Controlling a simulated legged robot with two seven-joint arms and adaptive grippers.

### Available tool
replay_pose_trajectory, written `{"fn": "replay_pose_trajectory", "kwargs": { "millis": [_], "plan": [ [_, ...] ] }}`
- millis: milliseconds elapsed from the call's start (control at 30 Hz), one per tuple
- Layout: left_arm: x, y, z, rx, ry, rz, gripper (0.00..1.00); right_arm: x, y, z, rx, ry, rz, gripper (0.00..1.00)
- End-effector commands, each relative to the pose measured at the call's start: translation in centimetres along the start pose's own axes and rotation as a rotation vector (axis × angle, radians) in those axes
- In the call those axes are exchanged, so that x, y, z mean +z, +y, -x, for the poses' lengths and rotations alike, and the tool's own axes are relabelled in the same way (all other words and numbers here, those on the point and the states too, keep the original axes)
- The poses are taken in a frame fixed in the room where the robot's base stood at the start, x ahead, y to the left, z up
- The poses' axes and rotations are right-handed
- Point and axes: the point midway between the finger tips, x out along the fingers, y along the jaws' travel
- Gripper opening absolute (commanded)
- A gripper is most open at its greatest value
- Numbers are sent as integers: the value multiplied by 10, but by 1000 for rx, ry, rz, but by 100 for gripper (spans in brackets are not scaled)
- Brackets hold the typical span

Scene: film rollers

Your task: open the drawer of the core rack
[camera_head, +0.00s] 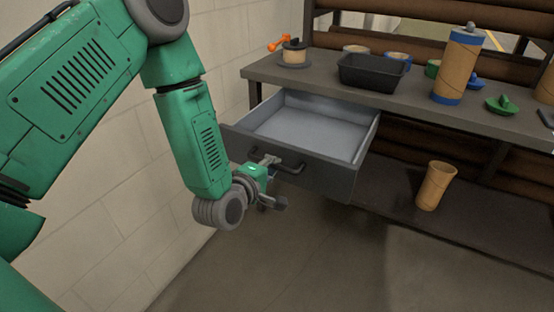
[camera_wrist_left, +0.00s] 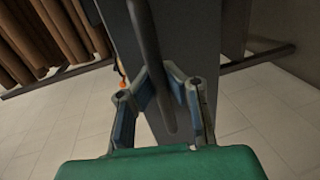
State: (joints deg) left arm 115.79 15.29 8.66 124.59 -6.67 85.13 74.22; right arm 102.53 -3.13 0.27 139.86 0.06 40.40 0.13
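The drawer (camera_head: 338,182) of the core rack (camera_head: 440,114) stands pulled out, its empty light-grey inside (camera_head: 305,130) showing. Its dark handle (camera_head: 292,167) is on the front face. My left gripper (camera_head: 270,161) is at the left part of this handle. In the left wrist view the handle bar (camera_wrist_left: 142,30) runs between the two fingers of the left gripper (camera_wrist_left: 158,78), whose tips bend in against it; the exact contact is hard to see. My right gripper is in neither view.
On the rack top are a black bin (camera_head: 372,73), a tan roll with blue ends (camera_head: 458,65), an orange-handled tool (camera_head: 290,45) and small green and blue pieces. A tan cup (camera_head: 435,186) stands on the lower shelf. A block wall (camera_head: 130,170) is close on the left. The floor before the drawer is clear.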

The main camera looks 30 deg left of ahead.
Motion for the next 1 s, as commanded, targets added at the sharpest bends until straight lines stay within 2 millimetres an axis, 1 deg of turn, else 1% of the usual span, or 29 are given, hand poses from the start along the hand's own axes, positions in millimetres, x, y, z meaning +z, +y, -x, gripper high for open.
{"fn": "replay_pose_trajectory", "kwargs": {
  "millis": [33,367,400,433,467,800,867,1000],
  "plan": [
    [0,-2,1,-6,0,0,0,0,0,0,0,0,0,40],
    [0,-3,2,-8,0,-1,0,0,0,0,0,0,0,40],
    [0,-3,2,-8,0,-1,17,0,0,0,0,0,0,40],
    [0,-3,2,-8,0,-1,27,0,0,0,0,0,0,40],
    [0,-3,2,-7,0,-1,32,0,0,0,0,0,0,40],
    [0,-1,4,-3,0,0,32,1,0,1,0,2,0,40],
    [0,-2,9,-5,0,0,32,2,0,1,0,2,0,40],
    [-1,-2,31,-6,1,3,32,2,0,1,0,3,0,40]
  ]
}}
